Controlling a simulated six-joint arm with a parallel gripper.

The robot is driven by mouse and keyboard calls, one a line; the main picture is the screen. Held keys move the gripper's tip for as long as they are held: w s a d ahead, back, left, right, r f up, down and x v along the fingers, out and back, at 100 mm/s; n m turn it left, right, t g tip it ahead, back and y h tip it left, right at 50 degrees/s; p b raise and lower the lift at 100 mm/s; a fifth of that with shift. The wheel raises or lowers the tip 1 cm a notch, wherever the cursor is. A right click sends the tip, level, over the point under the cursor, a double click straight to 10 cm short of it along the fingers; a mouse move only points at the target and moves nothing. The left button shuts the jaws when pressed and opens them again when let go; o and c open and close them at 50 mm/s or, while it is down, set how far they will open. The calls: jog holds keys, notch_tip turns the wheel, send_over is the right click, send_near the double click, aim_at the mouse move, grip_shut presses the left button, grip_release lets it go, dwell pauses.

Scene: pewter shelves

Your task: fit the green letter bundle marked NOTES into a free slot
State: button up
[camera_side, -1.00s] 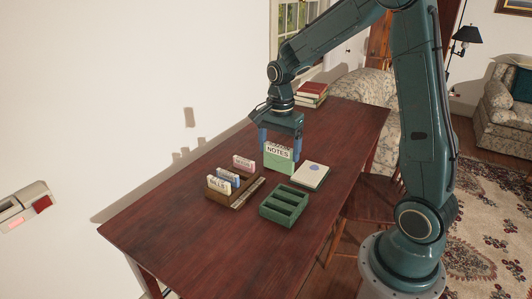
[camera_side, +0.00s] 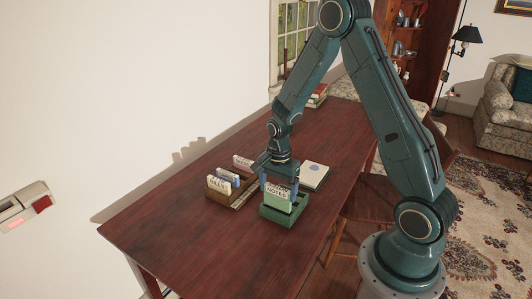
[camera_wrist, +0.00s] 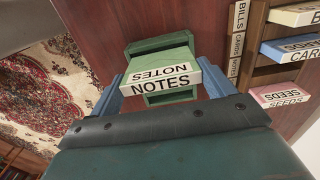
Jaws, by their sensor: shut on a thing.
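The green letter bundle marked NOTES (camera_side: 277,197) is upright between the blue fingers of my gripper (camera_side: 279,186). The gripper is shut on it. In the wrist view the bundle (camera_wrist: 160,79) has a white top with its name on it. The green slotted tray (camera_side: 271,217) is directly below the bundle in the side view. In the wrist view the tray (camera_wrist: 160,41) shows open slot space on both sides of the bundle. The bundle's lower edge is hidden, so I cannot tell whether it is inside a slot or just above it.
A wooden rack (camera_side: 238,201) left of the tray holds bundles marked BILLS (camera_side: 218,185), CARDS (camera_wrist: 293,50) and SEEDS (camera_wrist: 284,95). A pale notebook (camera_side: 315,175) lies behind the tray to the right. Stacked books (camera_side: 317,97) are at the far end. The near table is clear.

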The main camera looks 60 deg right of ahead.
aim_at(277, 207)
jog(key=shift+f, duration=0.1)
jog(key=shift+f, duration=1.8)
jog(key=shift+f, duration=0.1)
jog(key=o, duration=0.9)
jog(key=shift+r, duration=6.15)
